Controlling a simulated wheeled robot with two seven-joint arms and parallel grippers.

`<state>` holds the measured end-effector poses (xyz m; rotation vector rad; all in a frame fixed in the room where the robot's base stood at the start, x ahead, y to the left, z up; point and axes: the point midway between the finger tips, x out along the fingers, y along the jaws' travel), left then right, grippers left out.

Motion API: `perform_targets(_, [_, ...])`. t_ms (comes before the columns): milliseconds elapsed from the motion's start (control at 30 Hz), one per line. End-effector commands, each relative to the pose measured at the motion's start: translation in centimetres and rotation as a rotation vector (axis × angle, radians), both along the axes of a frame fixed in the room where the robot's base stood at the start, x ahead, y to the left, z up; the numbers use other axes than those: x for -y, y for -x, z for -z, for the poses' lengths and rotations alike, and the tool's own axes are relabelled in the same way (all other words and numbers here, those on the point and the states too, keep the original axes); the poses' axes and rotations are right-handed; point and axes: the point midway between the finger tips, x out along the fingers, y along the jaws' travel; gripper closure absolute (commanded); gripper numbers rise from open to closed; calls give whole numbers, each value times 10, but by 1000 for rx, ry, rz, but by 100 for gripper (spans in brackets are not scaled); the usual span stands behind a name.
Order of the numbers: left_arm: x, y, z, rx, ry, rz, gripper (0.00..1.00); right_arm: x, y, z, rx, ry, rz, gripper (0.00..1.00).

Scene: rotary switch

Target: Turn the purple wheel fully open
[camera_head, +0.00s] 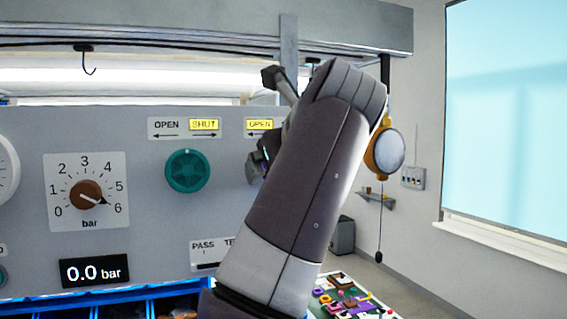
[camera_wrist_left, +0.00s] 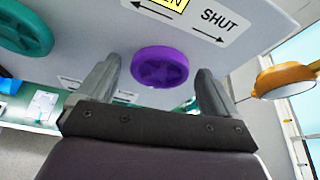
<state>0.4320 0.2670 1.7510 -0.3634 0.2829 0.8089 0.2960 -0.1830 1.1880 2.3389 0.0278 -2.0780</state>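The purple wheel (camera_wrist_left: 160,68) shows in the left wrist view, mounted on the grey panel below a label (camera_wrist_left: 190,14) with a yellow word ending in "EN" and a white "SHUT". My left gripper (camera_wrist_left: 157,66) is open. Its two fingers appear on either side of the wheel with gaps between, and I cannot tell how far the tips are from the wheel in depth. In the head view my left arm (camera_head: 315,170) hides the purple wheel and most of the gripper. A yellow-lit "OPEN" label (camera_head: 259,125) shows beside the arm. My right gripper is not in view.
The panel also holds a teal wheel (camera_head: 188,171) under a label with "SHUT" lit, a brown pointer dial (camera_head: 86,195) and a display (camera_head: 94,271) reading 0.0 bar. An orange-rimmed lamp (camera_head: 386,150) hangs right of my arm. Blue bins (camera_head: 130,297) lie below the panel.

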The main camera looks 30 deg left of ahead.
Motion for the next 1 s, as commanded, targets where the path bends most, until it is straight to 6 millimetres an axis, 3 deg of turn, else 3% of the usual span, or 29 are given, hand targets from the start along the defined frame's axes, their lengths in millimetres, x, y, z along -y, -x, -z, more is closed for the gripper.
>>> perform_targets(367, [7,7,-7,7,-2,4,8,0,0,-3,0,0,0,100])
perform_targets(700, [63,62,-41,5,-1,9,8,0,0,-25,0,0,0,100])
perform_targets(1000, [83,84,-49,3,-1,1,8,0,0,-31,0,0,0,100])
